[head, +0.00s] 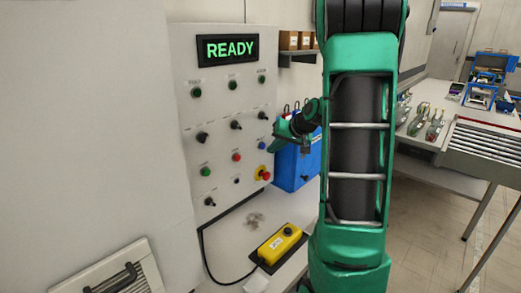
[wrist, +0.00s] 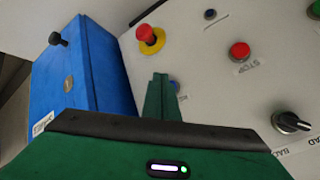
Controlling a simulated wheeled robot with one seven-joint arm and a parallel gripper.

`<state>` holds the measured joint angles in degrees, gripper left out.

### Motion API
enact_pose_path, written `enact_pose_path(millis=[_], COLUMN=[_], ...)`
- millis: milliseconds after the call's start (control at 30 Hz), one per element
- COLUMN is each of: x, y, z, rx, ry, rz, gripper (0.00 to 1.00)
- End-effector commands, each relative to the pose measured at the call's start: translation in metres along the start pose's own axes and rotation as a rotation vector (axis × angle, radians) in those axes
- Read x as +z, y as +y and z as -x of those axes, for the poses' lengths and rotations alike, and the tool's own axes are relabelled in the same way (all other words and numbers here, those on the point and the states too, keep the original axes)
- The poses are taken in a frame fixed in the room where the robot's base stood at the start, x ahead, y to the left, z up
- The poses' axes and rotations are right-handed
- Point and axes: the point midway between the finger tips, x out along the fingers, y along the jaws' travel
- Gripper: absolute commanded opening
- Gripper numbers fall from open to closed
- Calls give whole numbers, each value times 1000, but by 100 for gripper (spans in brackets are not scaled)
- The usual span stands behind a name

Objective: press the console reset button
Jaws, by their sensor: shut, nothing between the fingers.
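The console (head: 219,105) is a pale upright panel with a green READY display (head: 227,50). A blue button (head: 262,145) sits on its right side, above the red emergency stop (head: 265,174) on a yellow base. I cannot read the blue button's label. My gripper (head: 276,146) is shut and empty, just right of the blue button in the head view. In the wrist view my gripper's fingers (wrist: 160,82) point at the panel and partly cover the blue button (wrist: 175,86). I cannot tell whether they touch it.
A red stop button (wrist: 239,51) and a black knob (wrist: 290,122) are close by on the panel. A blue box (head: 297,162) stands right of the console. A yellow pendant (head: 279,244) with a black cable lies on the surface below.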

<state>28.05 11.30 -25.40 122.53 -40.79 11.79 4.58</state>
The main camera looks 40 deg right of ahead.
Motion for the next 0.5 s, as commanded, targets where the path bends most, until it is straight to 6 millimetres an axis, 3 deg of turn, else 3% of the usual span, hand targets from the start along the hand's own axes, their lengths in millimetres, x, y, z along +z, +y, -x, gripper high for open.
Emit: enact_pose_path(millis=[500], x=[22], y=[22], z=[30], rx=[1], ry=[0], rz=[-2], gripper=[0])
